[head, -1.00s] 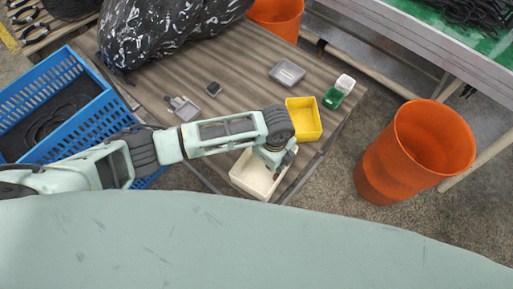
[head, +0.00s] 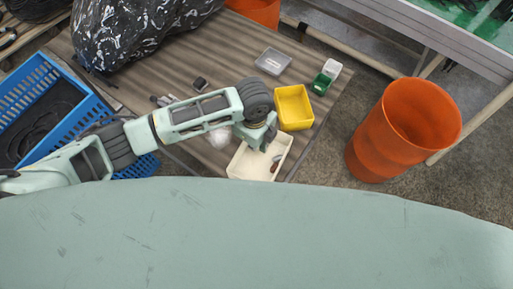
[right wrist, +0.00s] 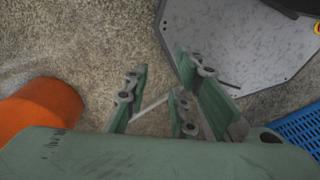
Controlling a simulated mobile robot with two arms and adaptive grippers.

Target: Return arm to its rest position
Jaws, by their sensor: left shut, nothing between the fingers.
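My left arm comes in from the left in the head view. Its gripper (head: 270,142) is shut and empty, over the far right part of the cream tray (head: 239,168) on the table. A small dark brownish item (head: 276,162) shows inside the tray, just below the fingers; I cannot tell what it is. My right gripper (right wrist: 165,97) shows only in the right wrist view. Its fingers are apart with nothing between them, above the floor.
A yellow bin (head: 294,108) stands just beyond the left gripper. A blue crate (head: 85,108) with dark hoses lies left, under my arm. A black bag (head: 130,35) lies at the back. An orange bucket (head: 375,150) stands on the floor at right.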

